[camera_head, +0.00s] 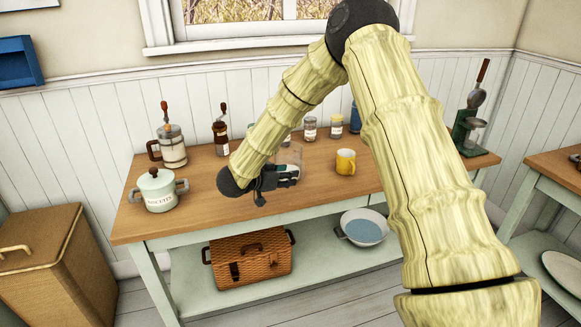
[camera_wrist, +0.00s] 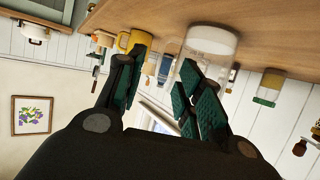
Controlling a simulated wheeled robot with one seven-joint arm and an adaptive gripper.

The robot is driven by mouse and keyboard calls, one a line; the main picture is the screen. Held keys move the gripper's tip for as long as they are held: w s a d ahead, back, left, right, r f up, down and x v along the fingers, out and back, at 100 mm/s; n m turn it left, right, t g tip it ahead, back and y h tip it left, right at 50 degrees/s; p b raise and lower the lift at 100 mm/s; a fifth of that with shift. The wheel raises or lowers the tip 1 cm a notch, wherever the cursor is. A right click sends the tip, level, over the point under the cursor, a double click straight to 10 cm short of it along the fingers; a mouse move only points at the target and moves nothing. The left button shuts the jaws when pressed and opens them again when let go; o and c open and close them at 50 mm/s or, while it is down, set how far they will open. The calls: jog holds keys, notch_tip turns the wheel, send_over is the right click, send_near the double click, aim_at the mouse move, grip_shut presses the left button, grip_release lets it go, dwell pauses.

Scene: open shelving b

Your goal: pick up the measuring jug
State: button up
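The measuring jug looks like a clear glass vessel (camera_head: 291,154) standing on the wooden tabletop, partly hidden by my gripper and arm in the head view. In the wrist view, which is turned over, the clear jug (camera_wrist: 208,42) shows just beyond the right finger, which overlaps it. My gripper (camera_head: 292,175) is low over the table, in front of the jug. In the wrist view my gripper (camera_wrist: 163,75) has its fingers spread wide, with nothing clearly held between them. I cannot tell whether the right finger touches the glass.
A yellow mug (camera_head: 345,162) stands right of the jug. Jars (camera_head: 310,128), a bottle (camera_head: 220,138), a French press (camera_head: 172,147) and a biscuit pot (camera_head: 158,191) stand on the table (camera_head: 225,219). A basket (camera_head: 250,260) and pan (camera_head: 363,227) are on the lower shelf.

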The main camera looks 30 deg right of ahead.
aim_at(291, 165)
jog(key=shift+x, duration=1.2)
jog(key=shift+w+d+f, duration=0.2)
jog(key=shift+d+f, duration=0.1)
jog(key=shift+d, duration=0.25)
jog(key=p+x, duration=0.1)
jog(key=x, duration=0.3)
jog(key=shift+d, duration=0.2)
grip_shut()
